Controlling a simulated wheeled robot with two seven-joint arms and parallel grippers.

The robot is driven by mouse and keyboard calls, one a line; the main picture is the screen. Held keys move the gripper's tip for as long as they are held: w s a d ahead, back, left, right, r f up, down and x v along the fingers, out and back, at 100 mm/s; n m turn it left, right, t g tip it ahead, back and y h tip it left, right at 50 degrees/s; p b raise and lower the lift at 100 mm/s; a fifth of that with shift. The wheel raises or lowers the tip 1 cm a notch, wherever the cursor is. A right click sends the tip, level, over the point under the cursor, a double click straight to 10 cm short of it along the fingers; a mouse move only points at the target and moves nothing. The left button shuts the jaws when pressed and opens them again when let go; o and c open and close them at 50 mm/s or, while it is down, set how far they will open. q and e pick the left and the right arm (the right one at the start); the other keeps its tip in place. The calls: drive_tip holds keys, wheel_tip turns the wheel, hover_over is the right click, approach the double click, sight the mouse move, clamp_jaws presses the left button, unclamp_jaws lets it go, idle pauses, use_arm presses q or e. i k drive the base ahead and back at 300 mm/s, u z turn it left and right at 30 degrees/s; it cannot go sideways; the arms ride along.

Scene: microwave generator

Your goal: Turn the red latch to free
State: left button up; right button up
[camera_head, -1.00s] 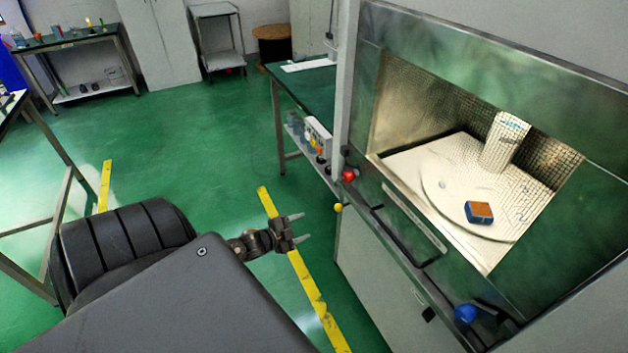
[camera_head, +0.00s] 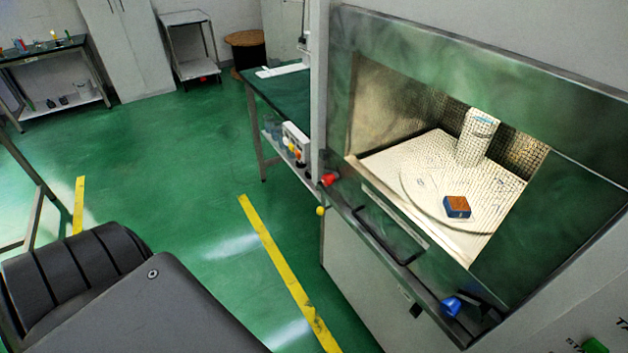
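The red latch (camera_head: 328,180) sits at the left end of the microwave's front edge, beside the metal upright. A yellow knob (camera_head: 320,211) is just below it. A blue knob (camera_head: 451,305) is at the right end of the same edge. The microwave's front window (camera_head: 405,170) shows a bright chamber with a round turntable (camera_head: 418,196). Neither of my grippers shows in the view.
A black handle bar (camera_head: 385,240) runs along the microwave's front. A dark green bench (camera_head: 285,95) stands behind it on the left, with small items on its lower shelf. Green floor with a yellow stripe (camera_head: 280,265) lies open to the left.

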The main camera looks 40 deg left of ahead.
sight(328, 177)
drive_tip(key=u, duration=1.05)
drive_tip(key=i, duration=0.35)
drive_tip(key=z, duration=1.15)
